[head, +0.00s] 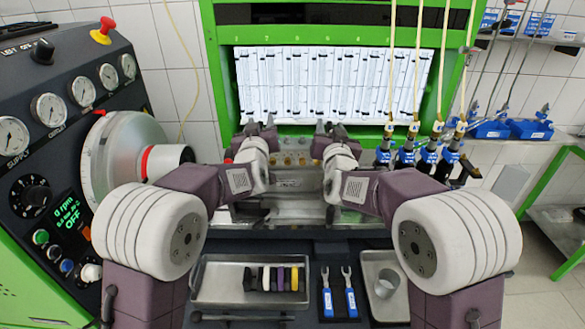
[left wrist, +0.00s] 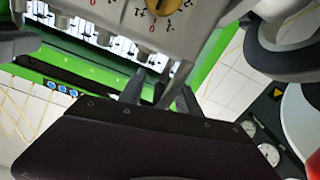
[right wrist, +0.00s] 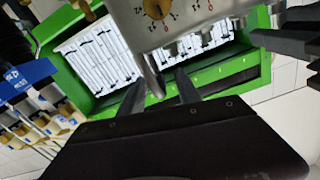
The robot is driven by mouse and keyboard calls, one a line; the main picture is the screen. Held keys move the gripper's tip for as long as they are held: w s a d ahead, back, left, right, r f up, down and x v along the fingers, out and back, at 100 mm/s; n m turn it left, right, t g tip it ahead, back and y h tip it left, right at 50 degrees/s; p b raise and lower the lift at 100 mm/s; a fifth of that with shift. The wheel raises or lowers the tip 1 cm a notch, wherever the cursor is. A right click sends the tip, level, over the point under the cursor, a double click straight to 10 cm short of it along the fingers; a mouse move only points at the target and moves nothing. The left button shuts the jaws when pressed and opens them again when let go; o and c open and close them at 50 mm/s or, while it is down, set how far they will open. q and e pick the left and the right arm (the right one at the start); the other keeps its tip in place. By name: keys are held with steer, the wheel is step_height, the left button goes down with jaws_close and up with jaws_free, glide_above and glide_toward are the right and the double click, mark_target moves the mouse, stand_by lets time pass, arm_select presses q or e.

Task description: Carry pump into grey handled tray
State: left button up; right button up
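A grey metal body (head: 296,182) stands between my arms in front of the green bench. I cannot tell whether it is the pump or bench fixture. My arms hide much of the work area.
The left tray holds several coloured pieces (head: 266,279). Two blue-handled tools (head: 351,301) lie beside it. A smaller tray (head: 374,267) with a metal cup (head: 387,284) is further right. A gauge panel (head: 70,110) flanks the left; injectors (head: 427,155) hang at the right.

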arm_select(q)
jaws_close()
arm_select(e)
jaws_close()
stand_by(1.0)
